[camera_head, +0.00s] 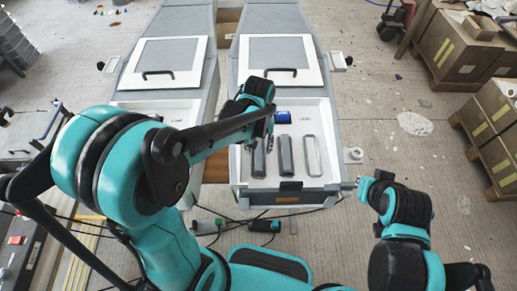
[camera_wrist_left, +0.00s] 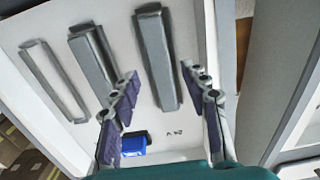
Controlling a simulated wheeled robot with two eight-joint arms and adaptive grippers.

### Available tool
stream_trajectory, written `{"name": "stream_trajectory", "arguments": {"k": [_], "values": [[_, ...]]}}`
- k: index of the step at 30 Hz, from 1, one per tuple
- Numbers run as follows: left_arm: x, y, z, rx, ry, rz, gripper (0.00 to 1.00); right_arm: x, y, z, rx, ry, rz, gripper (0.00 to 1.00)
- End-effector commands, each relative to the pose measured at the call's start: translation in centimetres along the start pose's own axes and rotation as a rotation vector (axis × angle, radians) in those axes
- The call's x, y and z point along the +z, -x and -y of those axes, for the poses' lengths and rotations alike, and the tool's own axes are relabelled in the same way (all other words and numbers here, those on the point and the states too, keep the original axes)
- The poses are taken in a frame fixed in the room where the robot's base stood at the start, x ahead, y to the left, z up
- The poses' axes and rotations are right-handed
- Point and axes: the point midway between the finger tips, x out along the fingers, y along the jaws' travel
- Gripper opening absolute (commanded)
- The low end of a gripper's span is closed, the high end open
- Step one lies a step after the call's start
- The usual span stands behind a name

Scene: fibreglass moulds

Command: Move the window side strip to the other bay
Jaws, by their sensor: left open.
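Two grey strips (camera_head: 259,158) (camera_head: 286,156) and one pale, outlined strip (camera_head: 312,156) lie side by side in the white bay of the right-hand mould (camera_head: 325,118). I cannot tell which is the window side strip. In the left wrist view they show as a near grey strip (camera_wrist_left: 157,55), a middle grey strip (camera_wrist_left: 90,55) and an outlined one (camera_wrist_left: 50,80). My left gripper (camera_head: 259,132) is open and empty above the bay, close to the leftmost strip's far end. Its fingers also show in the left wrist view (camera_wrist_left: 162,108). My right gripper (camera_head: 365,187) is right of the mould, its jaws unclear.
A blue object (camera_head: 283,116) lies at the bay's far edge. The left-hand mould (camera_head: 150,103) has its own bay, mostly hidden by my left arm. Framed lids with black handles (camera_head: 280,71) lie behind the bays. Boxes on pallets (camera_head: 490,125) stand at right.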

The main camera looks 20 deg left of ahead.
Motion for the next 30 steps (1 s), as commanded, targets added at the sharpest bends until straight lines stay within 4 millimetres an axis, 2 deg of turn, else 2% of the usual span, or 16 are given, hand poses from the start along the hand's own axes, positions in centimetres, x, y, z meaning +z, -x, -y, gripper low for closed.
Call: {"name": "stream_trajectory", "arguments": {"k": [1,3,9,18,24,30], "values": [[0.0,1.6,0.0,0.000,0.000,0.000,0.46,-0.4,0.6,0.0,0.000,0.000,0.000,0.00],[0.0,3.2,0.0,0.000,0.000,0.000,0.46,-0.7,1.0,0.0,0.000,0.000,0.000,0.00],[0.0,7.0,0.0,0.000,0.000,0.000,0.46,-1.3,1.9,0.0,0.000,0.000,0.000,0.00],[0.7,9.6,0.7,0.016,-0.016,-0.039,0.46,-1.5,2.1,0.0,0.000,0.000,0.000,0.00],[3.4,11.7,3.4,0.071,-0.102,-0.226,0.46,-1.5,2.1,0.0,0.000,0.000,0.000,0.00],[6.1,12.5,6.0,0.097,-0.201,-0.452,0.46,-1.5,2.1,0.0,0.000,0.000,0.000,0.00]]}}
